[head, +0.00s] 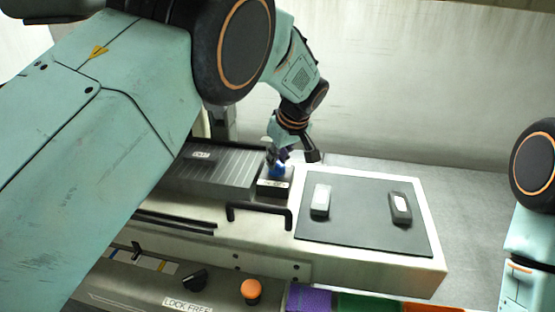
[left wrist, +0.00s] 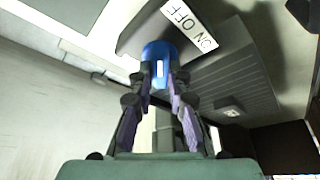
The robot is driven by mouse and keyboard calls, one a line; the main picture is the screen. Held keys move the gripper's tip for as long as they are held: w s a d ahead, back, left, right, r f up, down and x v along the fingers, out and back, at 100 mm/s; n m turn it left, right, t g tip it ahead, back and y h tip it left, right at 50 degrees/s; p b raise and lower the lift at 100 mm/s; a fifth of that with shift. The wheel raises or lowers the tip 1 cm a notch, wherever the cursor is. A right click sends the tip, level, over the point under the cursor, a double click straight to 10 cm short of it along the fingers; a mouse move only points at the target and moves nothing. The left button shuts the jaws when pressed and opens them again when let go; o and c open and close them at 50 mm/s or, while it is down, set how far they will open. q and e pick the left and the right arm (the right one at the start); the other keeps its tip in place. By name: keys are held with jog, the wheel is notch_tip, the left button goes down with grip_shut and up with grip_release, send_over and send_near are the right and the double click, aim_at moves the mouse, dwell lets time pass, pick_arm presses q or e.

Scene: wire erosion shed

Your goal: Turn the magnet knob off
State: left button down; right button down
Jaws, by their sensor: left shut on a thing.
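The blue magnet knob (head: 276,172) sits on a small dark block (head: 268,188) with a white label at the front. In the left wrist view the knob (left wrist: 154,50) shows a short white mark, and the label (left wrist: 189,24) beside it reads ON and OFF. I cannot tell which word the knob points to. My left gripper (head: 279,158) reaches down from above and is shut on the knob. In the left wrist view its purple-padded fingers (left wrist: 158,78) lie on either side of the knob. My right gripper is out of view; only part of the right arm shows.
A grey ribbed plate (head: 225,168) lies left of the block. A black handle (head: 259,213) stands in front. A dark mat (head: 360,215) at right bears two small objects. An orange button (head: 250,290) and a black rotary switch (head: 194,280) are on the front panel.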

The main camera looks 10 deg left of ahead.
pick_arm(q)
jog(key=shift+f, duration=0.1)
jog(key=c, duration=1.3)
grip_release()
jog(key=shift+s+d, duration=0.1)
jog(key=shift+s, duration=0.05)
jog(key=shift+r, duration=0.2)
